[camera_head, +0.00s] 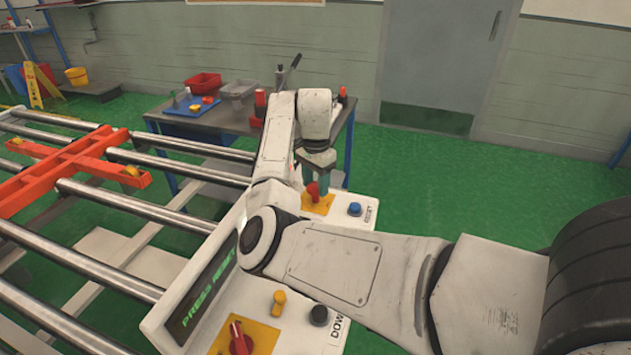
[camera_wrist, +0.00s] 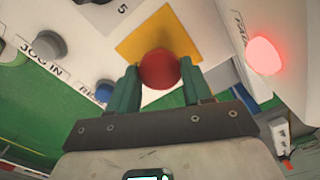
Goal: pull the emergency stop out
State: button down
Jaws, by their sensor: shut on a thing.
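The emergency stop is a round red button (camera_wrist: 160,69) on a yellow plate (camera_wrist: 155,32) in the wrist view. It also shows in the head view (camera_head: 313,192), small and partly covered by my arm. My gripper (camera_wrist: 157,84) has its two green fingers on either side of the red button and is shut on it. In the head view my gripper (camera_head: 319,178) points down at the far end of the white control panel (camera_head: 170,320). How far out the button stands is hard to tell.
A blue button (camera_head: 355,209) sits beside the stop. Nearer are a red knob (camera_head: 239,340), a yellow knob (camera_head: 279,302) and a black knob (camera_head: 319,315). A roller conveyor (camera_head: 110,230) lies left. A table (camera_head: 232,118) with bins stands behind. A red light (camera_wrist: 264,55) glows.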

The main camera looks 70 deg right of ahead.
aim_at(316, 185)
jog(key=c, duration=0.8)
grip_release()
jog(key=shift+r, duration=0.3)
jog(key=o, duration=0.3)
jog(key=shift+f, duration=0.15)
jog(key=shift+o, duration=0.2)
notch_tip(316, 185, up, 11)
jog(key=shift+f, duration=0.1)
